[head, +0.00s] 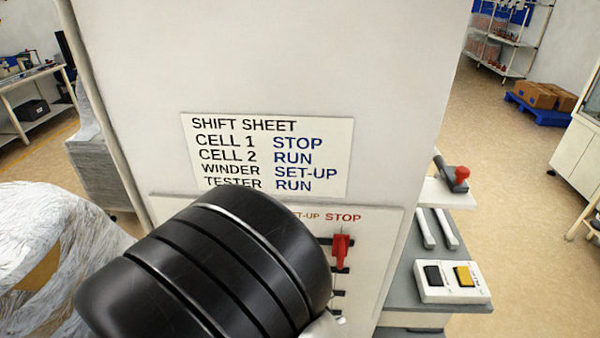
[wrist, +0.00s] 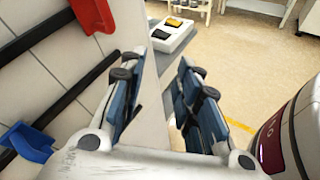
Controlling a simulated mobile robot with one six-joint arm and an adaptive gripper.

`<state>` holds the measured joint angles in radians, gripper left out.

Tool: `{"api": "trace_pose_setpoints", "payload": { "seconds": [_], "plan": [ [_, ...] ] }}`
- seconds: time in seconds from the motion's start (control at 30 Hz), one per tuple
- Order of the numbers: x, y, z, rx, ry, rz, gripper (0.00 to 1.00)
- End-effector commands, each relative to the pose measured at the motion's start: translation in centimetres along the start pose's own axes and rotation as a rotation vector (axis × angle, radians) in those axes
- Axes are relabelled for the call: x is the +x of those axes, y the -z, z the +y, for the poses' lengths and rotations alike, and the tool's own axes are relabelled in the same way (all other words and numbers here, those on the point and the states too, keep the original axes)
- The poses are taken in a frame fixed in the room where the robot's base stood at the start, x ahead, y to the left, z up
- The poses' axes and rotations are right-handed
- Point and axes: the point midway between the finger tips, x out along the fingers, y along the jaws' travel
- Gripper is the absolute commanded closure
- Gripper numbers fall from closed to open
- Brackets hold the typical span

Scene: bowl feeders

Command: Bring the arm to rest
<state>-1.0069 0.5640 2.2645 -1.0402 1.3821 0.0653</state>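My gripper (wrist: 160,64) is open and empty in the wrist view, its two blue-padded fingers apart beside the white panel. In the head view my black arm link hides most of it; only a white piece shows at the link's lower right. A red lever (head: 342,250) sits on the panel (head: 385,235) under the word STOP. It also shows at the top left of the wrist view (wrist: 95,14). A blue lever (wrist: 28,140) sits at the lower left there, to the left of the gripper. Neither lever is between the fingers.
A shift sheet (head: 267,155) is on the cabinet front (head: 270,60). To the right, a grey shelf (head: 400,295) bears a box with black and yellow buttons (head: 452,295). A wrapped load (head: 50,265) stands at left. Open floor (head: 515,200) lies at right.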

Motion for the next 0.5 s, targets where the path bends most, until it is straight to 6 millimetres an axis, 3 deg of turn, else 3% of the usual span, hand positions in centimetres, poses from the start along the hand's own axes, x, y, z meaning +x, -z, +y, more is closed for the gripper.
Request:
{"api": "trace_pose_setpoints", "payload": {
  "seconds": [0.03, 0.2, 0.5],
  "plan": [
    [1.5, -1.3, -1.2, 0.092, 0.107, 0.037, 0.70],
    [3.9, -4.4, -5.7, 0.384, 0.424, 0.161, 0.70],
    [4.0, -6.7, -11.4, 0.989, 0.838, 0.404, 0.70]
  ]
}}
